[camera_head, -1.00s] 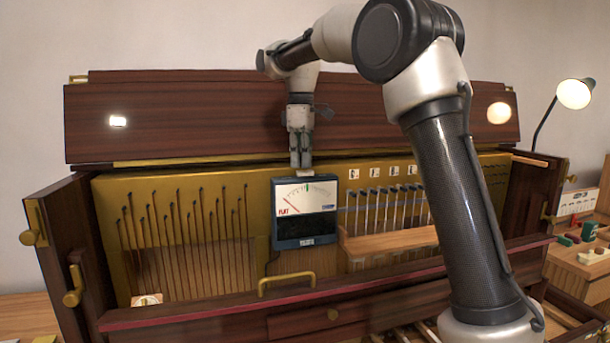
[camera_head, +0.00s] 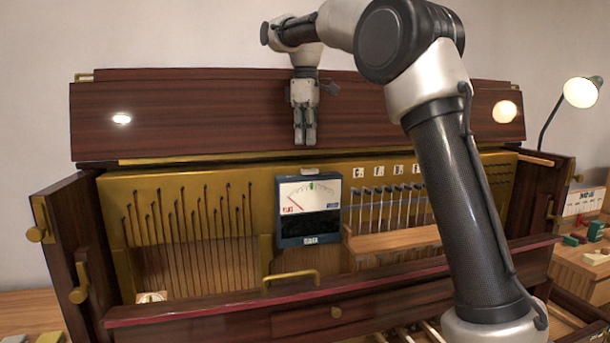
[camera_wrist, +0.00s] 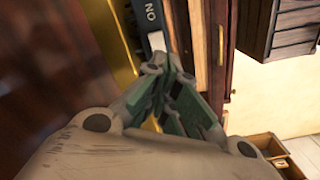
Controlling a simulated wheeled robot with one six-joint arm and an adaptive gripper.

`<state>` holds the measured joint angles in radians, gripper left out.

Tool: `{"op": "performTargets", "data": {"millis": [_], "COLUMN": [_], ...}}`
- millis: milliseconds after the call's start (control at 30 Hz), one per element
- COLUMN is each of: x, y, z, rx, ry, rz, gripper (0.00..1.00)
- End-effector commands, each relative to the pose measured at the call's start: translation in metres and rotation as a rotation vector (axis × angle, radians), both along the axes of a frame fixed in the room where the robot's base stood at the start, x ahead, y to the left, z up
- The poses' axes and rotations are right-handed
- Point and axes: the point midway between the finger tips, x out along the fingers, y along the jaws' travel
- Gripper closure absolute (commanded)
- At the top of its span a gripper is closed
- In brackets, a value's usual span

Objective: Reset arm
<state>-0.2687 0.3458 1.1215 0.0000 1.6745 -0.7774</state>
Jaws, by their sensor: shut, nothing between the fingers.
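My gripper (camera_head: 305,138) is shut and empty. It points down in front of the raised wooden lid, a little above the tuning meter (camera_head: 308,207). The meter is a dark blue box with a white dial, its needle to the left near the red lettering, and a green mark at its top. In the wrist view my shut fingers (camera_wrist: 172,75) are seen close up, with a dark box edge bearing white letters (camera_wrist: 150,12) beyond them. A gap shows between the fingertips and the meter in the head view.
The open piano cabinet has a gold plate (camera_head: 262,200) with several tuning pins and strings left of the meter. A row of labelled levers (camera_head: 390,195) stands to its right. A lamp (camera_head: 580,92) and a side table (camera_head: 583,262) are at the right.

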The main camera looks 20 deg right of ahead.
Motion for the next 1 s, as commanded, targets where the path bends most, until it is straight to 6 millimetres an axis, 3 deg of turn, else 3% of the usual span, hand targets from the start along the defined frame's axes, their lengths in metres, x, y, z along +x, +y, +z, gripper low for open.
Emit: {"op": "performTargets", "data": {"millis": [167, 300, 467, 667, 800, 1000], "x": [-0.021, -0.070, -0.138, -0.228, -0.286, -0.337], "y": [-0.017, -0.048, -0.084, -0.119, -0.136, -0.146], "z": [0.007, 0.009, -0.004, -0.047, -0.089, -0.140], "rx": [0.008, 0.027, 0.057, 0.106, 0.144, 0.186], "ry": [-0.026, -0.078, -0.146, -0.228, -0.281, -0.327], "rz": [-0.069, -0.220, -0.422, -0.674, -0.837, -0.992], "gripper": [1.00, 1.00, 1.00, 1.00, 1.00, 1.00]}}
